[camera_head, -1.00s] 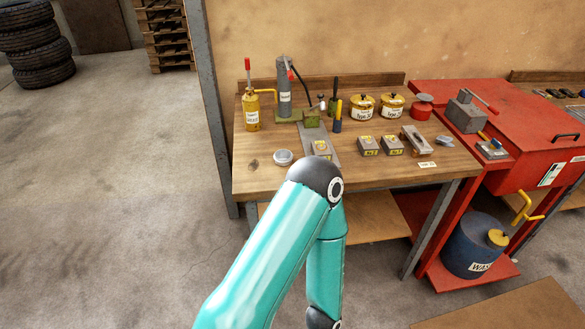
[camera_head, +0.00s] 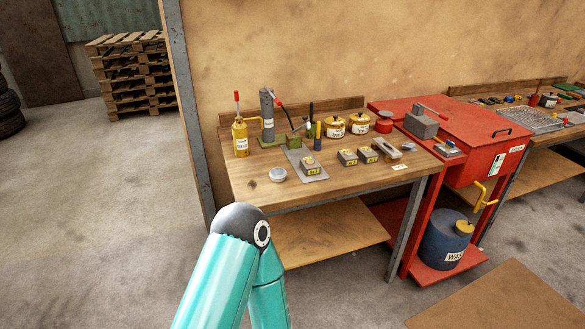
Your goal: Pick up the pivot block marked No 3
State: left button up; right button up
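Three small grey pivot blocks with yellow labels sit on the wooden workbench (camera_head: 262,185). One pivot block (camera_head: 311,167) is on a grey metal plate (camera_head: 297,156) left of the others. A second pivot block (camera_head: 347,158) and a third pivot block (camera_head: 368,156) stand side by side to its right. The label numbers are too small for me to read surely, so I cannot tell which is No 3. One of my teal arms rises from the bottom, its elbow in front of the bench. Neither gripper is in view.
Behind the blocks stand a yellow bottle (camera_head: 240,137), a grey cylinder (camera_head: 267,115) and yellow tins (camera_head: 334,126). A round lid (camera_head: 278,175) lies left of the plate; a grey channel-shaped part (camera_head: 387,148) lies right of the blocks. A red cabinet (camera_head: 470,150) adjoins the bench.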

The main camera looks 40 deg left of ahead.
aim_at(309, 166)
jog(key=z, duration=1.5)
jog(key=i, duration=0.1)
jog(key=u, duration=3.05)
jog(key=i, duration=0.4)
jog(key=u, duration=0.2)
jog(key=i, duration=0.6)
jog(key=z, duration=0.2)
jog(key=k, duration=0.85)
jog(key=u, duration=0.2)
jog(key=i, duration=0.85)
jog(key=z, duration=0.1)
